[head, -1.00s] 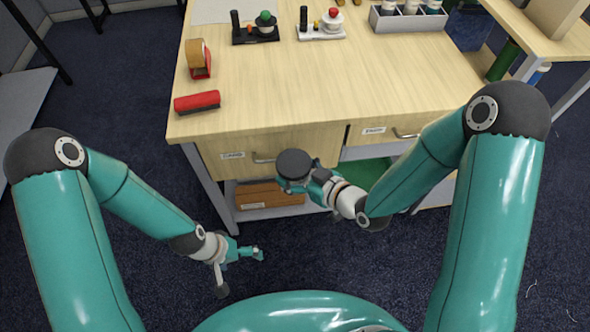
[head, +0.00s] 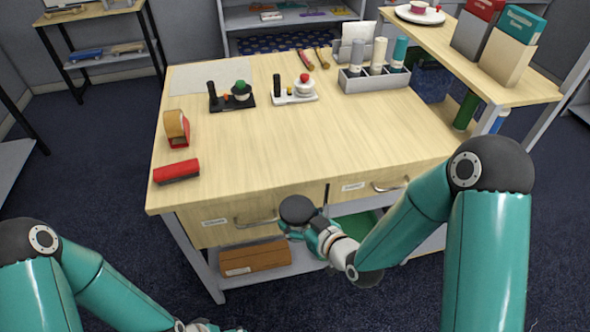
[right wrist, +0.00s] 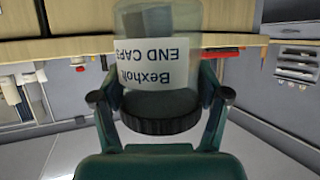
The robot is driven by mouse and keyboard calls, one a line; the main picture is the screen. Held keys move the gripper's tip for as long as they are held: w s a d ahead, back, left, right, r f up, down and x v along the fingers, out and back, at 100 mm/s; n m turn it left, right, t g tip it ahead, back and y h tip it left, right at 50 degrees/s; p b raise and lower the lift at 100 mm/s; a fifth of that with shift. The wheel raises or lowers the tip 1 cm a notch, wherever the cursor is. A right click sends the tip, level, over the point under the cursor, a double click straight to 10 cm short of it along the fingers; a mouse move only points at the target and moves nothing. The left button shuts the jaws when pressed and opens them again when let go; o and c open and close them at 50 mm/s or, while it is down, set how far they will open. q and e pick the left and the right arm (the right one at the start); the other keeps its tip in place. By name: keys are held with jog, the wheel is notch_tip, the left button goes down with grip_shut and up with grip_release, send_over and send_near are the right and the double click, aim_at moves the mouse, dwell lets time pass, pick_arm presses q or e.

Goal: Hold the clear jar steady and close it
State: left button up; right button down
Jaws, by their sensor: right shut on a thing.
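My right gripper (right wrist: 161,92) is shut on a clear jar (right wrist: 183,25), with a finger on each side of it. The jar has a white label (right wrist: 140,63) reading "Bexholt END CAPS". The right wrist view is upside down, with the jar's ribbed dark lid (right wrist: 160,114) low in the picture. In the head view the lid (head: 297,209) shows from above, at the table's front edge before the drawers; the jar's body is mostly hidden there. The lid sits on the jar's mouth; I cannot tell how tight. My left gripper (head: 205,326) is mostly cut off at the bottom edge.
The wooden table (head: 250,150) has clear room in its middle. A red stapler-like block (head: 176,171) and a tape dispenser (head: 177,128) lie at its left. Two small stands (head: 231,98) and a grey bottle tray (head: 375,80) are farther back. A brown box (head: 255,259) is underneath.

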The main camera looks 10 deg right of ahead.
jog(key=w+d+r+m+t+h, duration=0.1)
jog(key=d+m+h, duration=0.4)
jog(key=d, duration=0.5)
jog(key=shift+w+r+h, duration=0.3)
jog(key=shift+w+r, duration=0.25)
jog(key=shift+r, duration=0.15)
